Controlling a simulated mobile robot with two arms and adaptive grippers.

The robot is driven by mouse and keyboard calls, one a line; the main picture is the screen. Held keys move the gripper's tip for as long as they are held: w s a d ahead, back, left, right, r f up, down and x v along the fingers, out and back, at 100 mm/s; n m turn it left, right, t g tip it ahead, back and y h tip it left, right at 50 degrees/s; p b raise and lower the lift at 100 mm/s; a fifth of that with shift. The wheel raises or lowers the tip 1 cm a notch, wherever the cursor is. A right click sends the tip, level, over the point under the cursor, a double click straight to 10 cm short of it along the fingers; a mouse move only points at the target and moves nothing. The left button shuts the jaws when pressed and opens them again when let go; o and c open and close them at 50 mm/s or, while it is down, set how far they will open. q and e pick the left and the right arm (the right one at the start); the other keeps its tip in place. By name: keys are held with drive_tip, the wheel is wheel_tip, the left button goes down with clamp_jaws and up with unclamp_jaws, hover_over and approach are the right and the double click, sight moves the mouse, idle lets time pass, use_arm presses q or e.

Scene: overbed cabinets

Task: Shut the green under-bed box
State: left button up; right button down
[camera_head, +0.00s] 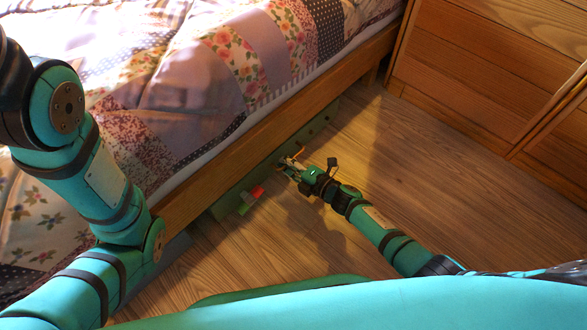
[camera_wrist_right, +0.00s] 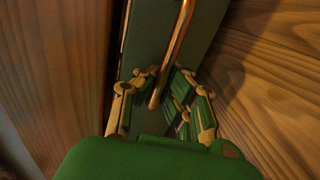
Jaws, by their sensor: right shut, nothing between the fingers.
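The green under-bed box (camera_head: 233,193) shows as a long green front panel along the lower edge of the bed rail. How far it stands out is hard to tell from above. In the right wrist view its green front (camera_wrist_right: 204,32) carries a brass bar handle (camera_wrist_right: 175,50). My right gripper (camera_head: 290,163) is at the middle of this front, by the handle. In the wrist view its fingertips (camera_wrist_right: 160,78) are shut with nothing held, close to the handle's end; whether they touch it is unclear. My left gripper is out of view; only the left arm shows.
The bed's wooden rail (camera_head: 275,120) runs above the box, with a patchwork quilt (camera_head: 170,60) over it. A small red piece (camera_head: 256,193) shows by the box front. A wooden cabinet (camera_head: 480,60) stands at the upper right. The wooden floor (camera_head: 440,170) between is clear.

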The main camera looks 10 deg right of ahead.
drive_tip(key=c, duration=2.1)
unclamp_jaws()
drive_tip(key=shift+w, duration=0.1)
drive_tip(key=o, duration=0.7)
drive_tip(key=v, duration=1.2)
